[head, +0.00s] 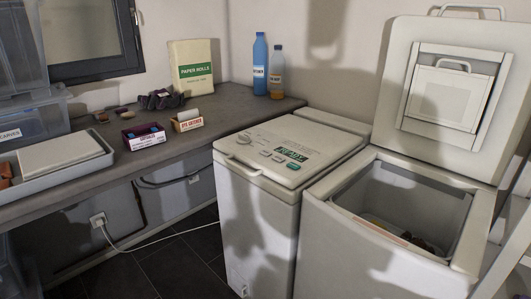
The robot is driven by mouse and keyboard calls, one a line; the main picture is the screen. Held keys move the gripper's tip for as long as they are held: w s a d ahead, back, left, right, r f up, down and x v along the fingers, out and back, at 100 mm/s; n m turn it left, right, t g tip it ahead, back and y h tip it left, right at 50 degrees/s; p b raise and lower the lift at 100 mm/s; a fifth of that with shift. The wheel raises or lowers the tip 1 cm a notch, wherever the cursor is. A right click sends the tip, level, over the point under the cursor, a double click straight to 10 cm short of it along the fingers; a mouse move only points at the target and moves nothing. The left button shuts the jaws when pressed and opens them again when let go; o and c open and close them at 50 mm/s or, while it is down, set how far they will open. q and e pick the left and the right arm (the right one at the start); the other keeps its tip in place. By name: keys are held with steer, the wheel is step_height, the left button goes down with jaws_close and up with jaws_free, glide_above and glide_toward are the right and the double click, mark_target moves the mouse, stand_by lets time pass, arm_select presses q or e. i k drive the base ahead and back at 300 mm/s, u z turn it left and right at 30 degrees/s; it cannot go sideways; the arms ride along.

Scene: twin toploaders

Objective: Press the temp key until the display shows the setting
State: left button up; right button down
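Two white toploader machines stand side by side. The left toploader (262,190) has its lid closed. I cannot tell which key is the temp key, as the labels are too small. The right toploader (375,255) has its lid (455,90) raised, and its tub is open with some items at the bottom. Neither of my grippers is in view.
A grey worktop (215,115) runs along the left and back. It holds a paper rolls bag (191,68), a blue bottle (260,65), an amber bottle (277,75), small boxes (144,137) and a white tray (60,165). A white cable crosses the dark floor. Space above the left machine is clear.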

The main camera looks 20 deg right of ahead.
mark_target(266, 153)
steer(key=k, duration=0.6)
steer(key=u, duration=0.65)
steer(key=i, duration=1.75)
steer(key=z, duration=0.95)
